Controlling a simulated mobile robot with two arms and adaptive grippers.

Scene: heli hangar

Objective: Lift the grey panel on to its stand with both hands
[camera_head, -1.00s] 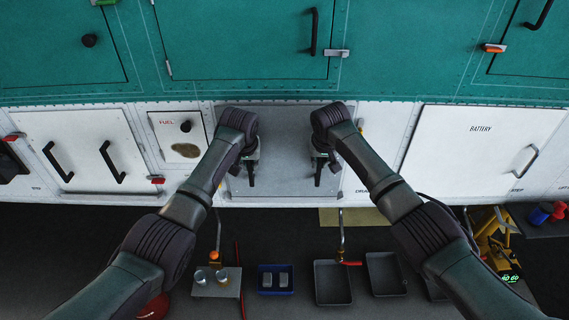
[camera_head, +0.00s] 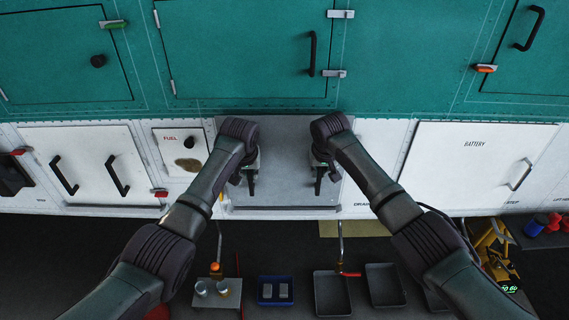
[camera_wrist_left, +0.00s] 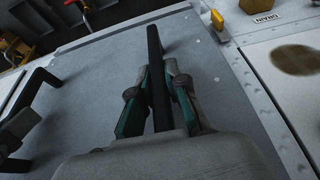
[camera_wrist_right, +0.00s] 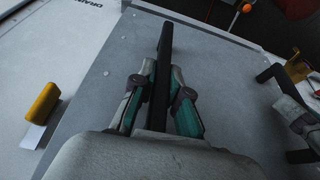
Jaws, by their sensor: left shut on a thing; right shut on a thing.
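The grey panel (camera_head: 284,195) stands against the white lower side of the aircraft, with two black handles. My left gripper (camera_head: 250,176) is shut on its left handle; in the left wrist view that handle (camera_wrist_left: 155,50) runs between the fingers. My right gripper (camera_head: 320,176) is shut on the right handle, and this handle (camera_wrist_right: 163,50) shows between the fingers in the right wrist view. The panel's face also fills much of the left wrist view (camera_wrist_left: 95,75). My forearms cover part of the panel. I cannot make out for sure which thing is the stand.
Thin metal rods (camera_head: 341,240) rise below the panel, one with an orange knob (camera_head: 215,268). A blue tray (camera_head: 262,292), grey trays (camera_head: 331,290) and a plate with cups (camera_head: 230,292) lie below. A yellow latch (camera_wrist_right: 41,101) sits beside the panel.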

